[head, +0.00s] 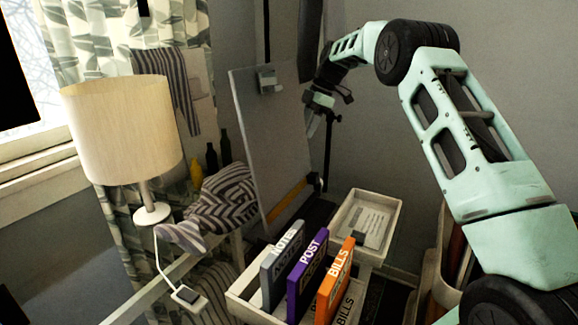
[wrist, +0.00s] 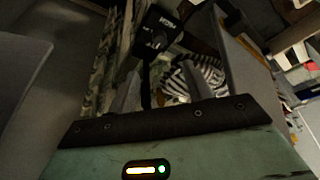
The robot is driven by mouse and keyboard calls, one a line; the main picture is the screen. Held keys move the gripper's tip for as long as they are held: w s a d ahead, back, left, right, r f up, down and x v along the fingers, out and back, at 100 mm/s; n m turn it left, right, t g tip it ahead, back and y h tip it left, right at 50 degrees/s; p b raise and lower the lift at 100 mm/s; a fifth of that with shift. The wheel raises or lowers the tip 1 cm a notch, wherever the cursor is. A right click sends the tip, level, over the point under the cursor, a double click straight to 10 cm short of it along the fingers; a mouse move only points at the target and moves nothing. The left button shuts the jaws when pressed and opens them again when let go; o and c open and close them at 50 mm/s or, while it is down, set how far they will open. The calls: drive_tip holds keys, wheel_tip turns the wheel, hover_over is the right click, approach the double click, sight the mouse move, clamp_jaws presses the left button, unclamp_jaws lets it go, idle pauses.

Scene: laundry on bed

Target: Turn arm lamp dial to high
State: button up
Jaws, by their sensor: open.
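In the wrist view a black dial plate (wrist: 158,32) with small white lettering and a dark round knob (wrist: 157,40) shows just beyond my fingertips. The lettering looks like "HIGH" but is too small to be sure; the knob's setting cannot be read. My gripper (wrist: 162,85) is open, with one grey finger on each side and no object clearly held between them. In the head view my gripper (head: 313,124) hangs beside the right edge of the grey upright board, near a thin black stand (head: 328,150). The dial is not clearly visible there.
A grey upright board (head: 270,140) stands close left of my gripper. Below are a white tray (head: 396,212) and a box of folders labelled NOTES (head: 283,262), POST (head: 307,275) and BILLS (head: 335,282). A cream-shaded table lamp (head: 122,130) and striped cloth (head: 222,200) are left.

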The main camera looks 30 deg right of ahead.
drive_tip(key=x, duration=1.3)
drive_tip(key=shift+f, duration=0.4)
drive_tip(key=c, duration=1)
